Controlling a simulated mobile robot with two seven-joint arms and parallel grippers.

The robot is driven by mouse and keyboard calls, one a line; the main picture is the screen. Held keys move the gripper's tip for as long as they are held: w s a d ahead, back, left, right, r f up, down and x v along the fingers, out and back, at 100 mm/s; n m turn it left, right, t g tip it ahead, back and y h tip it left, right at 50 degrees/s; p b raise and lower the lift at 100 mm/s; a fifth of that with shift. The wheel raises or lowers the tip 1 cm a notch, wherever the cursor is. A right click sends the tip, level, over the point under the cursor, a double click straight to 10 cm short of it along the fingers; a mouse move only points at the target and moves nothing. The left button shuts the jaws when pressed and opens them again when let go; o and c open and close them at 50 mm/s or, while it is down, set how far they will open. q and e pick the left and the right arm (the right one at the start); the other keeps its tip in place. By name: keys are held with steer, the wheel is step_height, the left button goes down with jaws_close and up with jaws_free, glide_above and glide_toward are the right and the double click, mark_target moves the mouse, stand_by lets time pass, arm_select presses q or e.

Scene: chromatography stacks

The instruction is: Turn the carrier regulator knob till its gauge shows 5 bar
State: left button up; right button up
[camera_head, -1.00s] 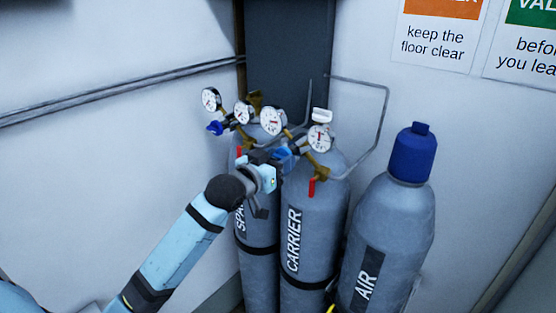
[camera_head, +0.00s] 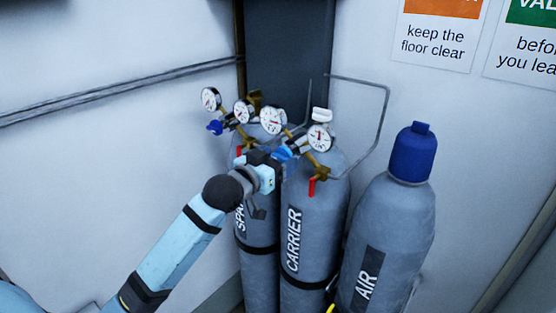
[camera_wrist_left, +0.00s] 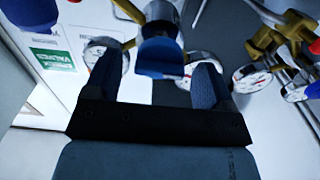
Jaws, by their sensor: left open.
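The carrier cylinder (camera_head: 306,225) stands in the middle of the head view with a brass regulator and two white round gauges, a left one (camera_head: 272,120) and a right one (camera_head: 320,138). Their needles are too small to read surely. The blue carrier regulator knob (camera_head: 283,153) faces my left gripper (camera_head: 273,158). In the left wrist view the knob (camera_wrist_left: 160,58) shows between the two spread fingertips, with space visible on both sides. My left gripper is open and does not appear closed on it. My right gripper is not in view.
A spare cylinder (camera_head: 257,255) stands left of the carrier one, with its own gauges and blue knob (camera_head: 215,128). An air cylinder (camera_head: 392,225) with a blue cap stands right. A red lever (camera_head: 312,187) hangs below the carrier regulator. Grey pipes run close behind.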

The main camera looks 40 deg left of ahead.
arm_select(q)
steer(key=s+a+b, duration=0.1)
steer(key=s, duration=1.2)
steer(key=shift+s+b, duration=0.15)
steer(key=shift+b, duration=0.25)
steer(key=d+f+g, duration=0.2)
steer(key=f, duration=0.8)
steer(key=d+f+g, duration=0.1)
steer(key=d+f, duration=0.1)
steer(key=f, duration=0.9)
steer(key=s+d+f+g, duration=0.1)
steer(key=s+d+f, duration=0.3)
steer(key=f, duration=0.2)
steer(key=s+d+f+m+g+h, duration=0.1)
steer(key=s+d+f, duration=0.3)
steer(key=f, duration=0.3)
steer(key=s+d+f+m+g, duration=0.1)
steer(key=s+d+f+g, duration=0.1)
steer(key=s+d+f, duration=0.2)
step_height(320, 180, down, 3)
steer(key=shift+s+d+f+h, duration=0.15)
steer(key=shift+s+d+h, duration=0.2)
steer(key=shift+d, duration=0.35)
steer(key=shift+w, duration=0.15)
stand_by(1.5)
